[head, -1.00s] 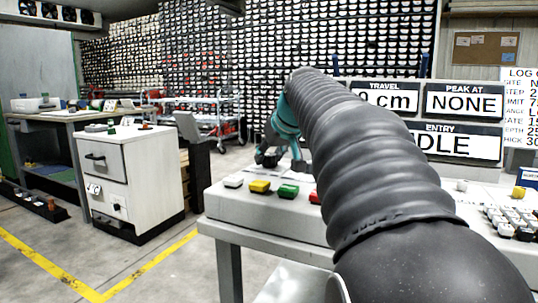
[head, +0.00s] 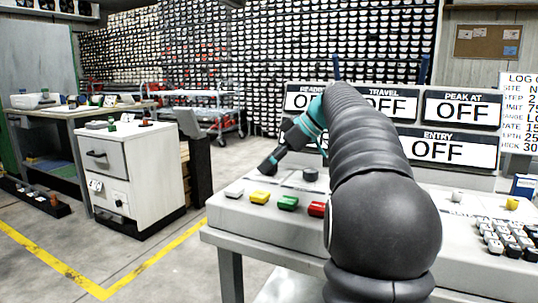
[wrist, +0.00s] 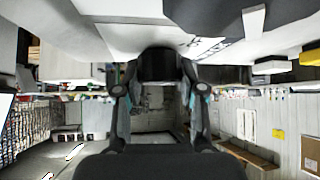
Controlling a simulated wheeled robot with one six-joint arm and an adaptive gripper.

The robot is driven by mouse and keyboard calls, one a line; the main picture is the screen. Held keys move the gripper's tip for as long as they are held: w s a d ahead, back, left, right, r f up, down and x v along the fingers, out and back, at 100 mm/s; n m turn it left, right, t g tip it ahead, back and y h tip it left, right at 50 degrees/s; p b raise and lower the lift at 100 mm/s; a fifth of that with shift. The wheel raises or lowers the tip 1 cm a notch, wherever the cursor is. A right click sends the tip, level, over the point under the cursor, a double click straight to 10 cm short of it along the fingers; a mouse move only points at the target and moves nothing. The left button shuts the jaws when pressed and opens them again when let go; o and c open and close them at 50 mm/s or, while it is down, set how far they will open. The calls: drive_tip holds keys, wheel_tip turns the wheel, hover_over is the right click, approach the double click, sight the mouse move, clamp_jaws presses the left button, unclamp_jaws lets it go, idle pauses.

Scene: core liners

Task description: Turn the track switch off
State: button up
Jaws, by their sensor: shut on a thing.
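My gripper (head: 268,165) reaches down to the left end of the console top, behind the row of coloured buttons. In the wrist view my gripper (wrist: 155,92) has its two fingers on either side of a dark knob (wrist: 157,64), which I take for the track switch, and is shut on it. The switch's marking and exact setting cannot be read. The display board (head: 401,104) behind the console reads OFF in the travel, peak and entry windows; its left window is partly covered by my arm.
On the console (head: 270,226) are white, yellow (head: 260,197), green (head: 288,203) and red (head: 317,209) buttons. A dark round knob (head: 310,174) stands right of my gripper. A keypad (head: 508,238) is at right. A white cabinet (head: 128,178) stands left, across open floor.

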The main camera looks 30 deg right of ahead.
drive_tip(key=n+g+y+p, duration=0.1)
drive_tip(key=n+g+p, duration=0.1)
drive_tip(key=n, duration=0.1)
drive_tip(key=shift+r+y+p, duration=0.15)
drive_tip(key=shift+y+p, duration=0.15)
drive_tip(key=shift+p, duration=0.05)
drive_tip(key=shift+n+g+y+p, duration=0.3)
drive_tip(key=shift+n+g+p, duration=0.4)
drive_tip(key=shift+n+g, duration=0.8)
drive_tip(key=shift+f+n, duration=0.2)
drive_tip(key=shift+n, duration=0.2)
drive_tip(key=o, duration=1.1)
drive_tip(key=shift+o, duration=0.2)
